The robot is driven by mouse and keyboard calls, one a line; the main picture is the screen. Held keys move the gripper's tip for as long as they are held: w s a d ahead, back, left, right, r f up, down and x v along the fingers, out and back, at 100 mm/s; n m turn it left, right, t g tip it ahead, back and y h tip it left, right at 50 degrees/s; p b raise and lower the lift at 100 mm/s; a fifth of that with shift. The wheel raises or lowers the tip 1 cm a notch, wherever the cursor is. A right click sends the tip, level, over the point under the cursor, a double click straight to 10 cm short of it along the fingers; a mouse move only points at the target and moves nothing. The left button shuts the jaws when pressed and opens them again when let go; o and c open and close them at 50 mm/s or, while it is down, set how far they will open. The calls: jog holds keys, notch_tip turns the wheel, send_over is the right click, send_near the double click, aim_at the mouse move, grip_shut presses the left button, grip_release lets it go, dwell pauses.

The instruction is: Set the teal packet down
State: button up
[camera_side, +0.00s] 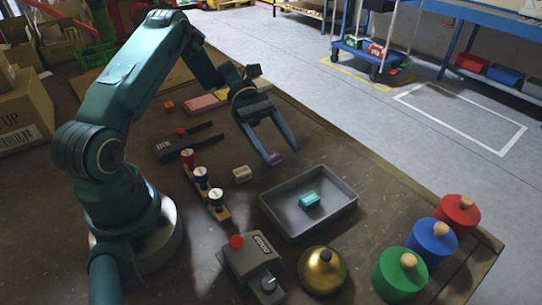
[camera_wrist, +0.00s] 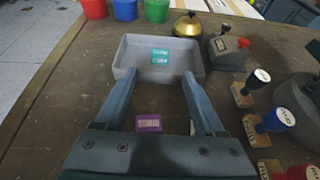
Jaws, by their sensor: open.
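The teal packet (camera_side: 310,200) lies inside the grey tray (camera_side: 264,208), on its floor. In the wrist view the teal packet (camera_wrist: 160,56) shows ahead of my fingertips, inside the tray (camera_wrist: 126,56). My gripper (camera_side: 281,157) is open, with nothing held between its fingers. It is behind the tray in the side view, apart from the teal packet. In the wrist view both fingers of my gripper (camera_wrist: 160,75) point toward the tray. A purple packet (camera_wrist: 148,123) appears on the table between the fingers in that view, and near the fingertips in the side view (camera_side: 276,159).
A cream block (camera_side: 242,174) lies left of the gripper. A device with a red knob (camera_side: 250,262), a brass bell (camera_side: 323,271) and red, blue and green lidded pots (camera_side: 432,242) stand around the tray's near side.

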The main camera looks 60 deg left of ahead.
jog(key=shift+v, duration=0.8)
jog(key=shift+a+r, duration=0.1)
jog(key=shift+s+r+m, duration=0.1)
jog(key=shift+r+m, duration=0.2)
jog(key=s+d+r+m+t+y, duration=0.2)
jog(key=s+r+m+y, duration=0.3)
jog(key=m, duration=0.3)
jog(key=s+d+r+m+t+y, duration=0.3)
jog(key=s+r+m+t+y, duration=0.1)
jog(key=s+m+y, duration=0.4)
jog(key=shift+s+d+r+m, duration=0.15)
jog(key=shift+d+r+m, duration=0.15)
jog(key=shift+r+m, duration=0.25)
